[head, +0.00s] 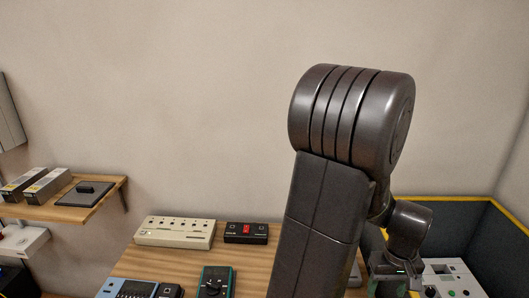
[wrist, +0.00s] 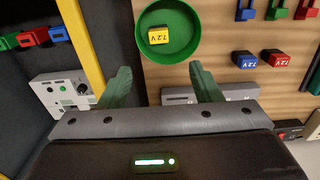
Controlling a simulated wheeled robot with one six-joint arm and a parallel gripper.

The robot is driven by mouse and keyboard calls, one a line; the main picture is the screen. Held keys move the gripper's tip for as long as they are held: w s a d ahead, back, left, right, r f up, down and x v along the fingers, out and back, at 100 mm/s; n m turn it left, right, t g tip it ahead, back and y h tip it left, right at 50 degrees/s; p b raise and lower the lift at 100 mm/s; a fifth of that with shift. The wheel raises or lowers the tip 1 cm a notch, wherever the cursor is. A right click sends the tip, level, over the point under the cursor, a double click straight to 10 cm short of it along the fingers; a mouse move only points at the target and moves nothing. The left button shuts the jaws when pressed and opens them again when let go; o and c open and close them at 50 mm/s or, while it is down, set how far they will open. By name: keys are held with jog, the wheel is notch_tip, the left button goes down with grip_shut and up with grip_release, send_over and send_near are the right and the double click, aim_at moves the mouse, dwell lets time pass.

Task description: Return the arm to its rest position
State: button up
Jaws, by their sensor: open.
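My dark arm rises through the right half of the head view, bent over at a large rounded joint. My gripper shows in the wrist view (wrist: 162,82) with its two green fingers spread apart. Nothing is between the fingers. Beyond the fingertips is a round green dish (wrist: 194,48) with a yellow 12V block (wrist: 159,36) in it, on a wooden surface. In the head view the arm's far end is low at the right, partly cut off by the lower edge, so the fingers are not clear there.
A wooden table (head: 170,262) holds a beige box (head: 175,232), a black box with a red switch (head: 246,232) and a green-edged meter (head: 215,282). A yellow-edged dark partition (head: 480,232) stands right, near a white control box (wrist: 62,96). Blue (wrist: 244,60) and red (wrist: 278,60) blocks lie beyond my gripper.

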notch_tip(320, 180, down, 12)
jog(key=shift+f, duration=0.25)
notch_tip(320, 180, up, 6)
jog(key=p, duration=0.4)
jog(key=shift+r, duration=0.15)
jog(key=shift+w+a, duration=0.2)
jog(key=shift+w, duration=0.05)
jog(key=w+a+b, duration=0.7)
jog(key=a+b, duration=0.2)
jog(key=a, duration=0.1)
notch_tip(320, 180, down, 9)
jog(key=shift+r, duration=0.1)
jog(key=shift+a, duration=0.1)
